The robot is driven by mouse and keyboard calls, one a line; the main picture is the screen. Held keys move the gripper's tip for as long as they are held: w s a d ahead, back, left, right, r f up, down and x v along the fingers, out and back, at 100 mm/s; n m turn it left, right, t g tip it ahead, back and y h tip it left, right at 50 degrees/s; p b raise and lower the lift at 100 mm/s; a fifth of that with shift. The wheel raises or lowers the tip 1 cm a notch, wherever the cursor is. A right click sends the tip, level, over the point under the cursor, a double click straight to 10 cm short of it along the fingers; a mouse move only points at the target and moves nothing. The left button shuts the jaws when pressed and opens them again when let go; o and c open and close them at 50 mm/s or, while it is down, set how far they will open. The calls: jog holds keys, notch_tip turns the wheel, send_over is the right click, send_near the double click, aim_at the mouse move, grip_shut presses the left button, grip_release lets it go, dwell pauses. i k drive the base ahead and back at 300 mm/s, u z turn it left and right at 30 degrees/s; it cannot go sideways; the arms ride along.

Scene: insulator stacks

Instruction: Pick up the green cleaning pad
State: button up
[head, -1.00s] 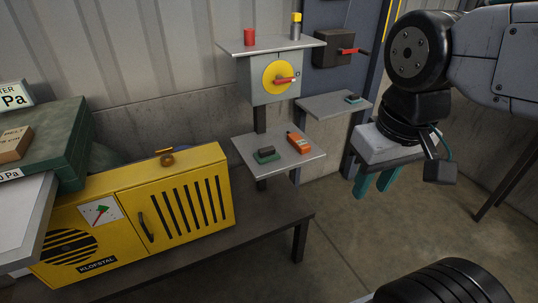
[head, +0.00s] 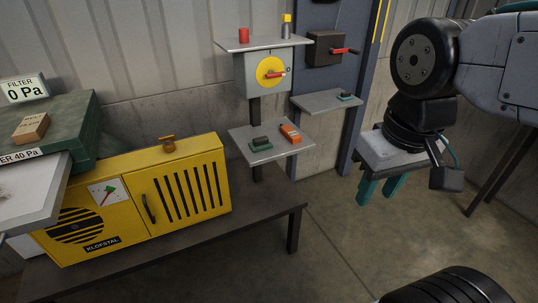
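A green pad with a dark block on top (head: 260,145) lies on the left part of the lower grey shelf (head: 277,157), below the yellow switch. A similar small green pad with a dark top (head: 346,97) lies on the grey side shelf (head: 318,104) to the right. My gripper (head: 381,191) hangs at the right with its two teal fingers pointing down and apart. It is open, with nothing between the fingers. In the picture it is right of and below both pads, clear of the shelves.
An orange handheld device (head: 290,133) lies beside the pad on the lower shelf. A red cylinder (head: 244,35) and a yellow-topped cylinder (head: 286,26) stand on the top shelf. A yellow cabinet (head: 140,200) stands on a dark bench (head: 240,232). Open floor lies right of it.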

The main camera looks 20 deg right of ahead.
aim_at(258, 143)
jog(key=k, duration=0.95)
jog(key=z, duration=0.7)
jog(key=i, duration=1.15)
jog(key=u, duration=0.9)
jog(key=i, duration=0.5)
jog(key=u, duration=0.1)
